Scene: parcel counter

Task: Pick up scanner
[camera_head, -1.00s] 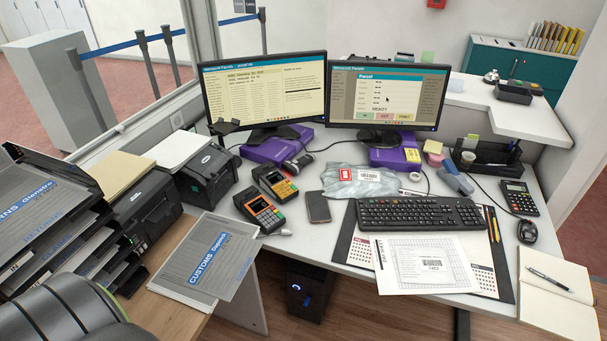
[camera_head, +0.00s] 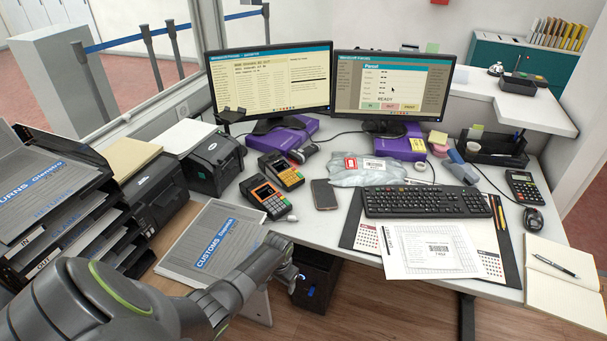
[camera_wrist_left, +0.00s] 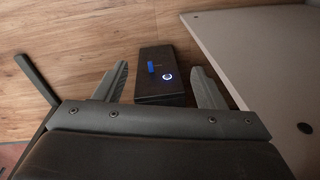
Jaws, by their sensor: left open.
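A small dark handheld device (camera_head: 304,152), which looks like the scanner, lies on the desk by the purple box under the left monitor. It is small in the head view, and a cable runs near it. My left gripper (camera_head: 292,274) is low in front of the desk's front edge, well short of the device and apart from it. In the left wrist view the two fingers of my left gripper (camera_wrist_left: 162,86) are spread with nothing between them; they point down toward the floor. The scanner is not in the wrist view. My right gripper is not in view.
Card terminals (camera_head: 268,196), a phone (camera_head: 324,195) and a label printer (camera_head: 214,163) stand around the device. A keyboard (camera_head: 426,202) and grey parcel bag (camera_head: 366,171) lie to the right. A black computer case (camera_wrist_left: 160,75) stands on the floor below.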

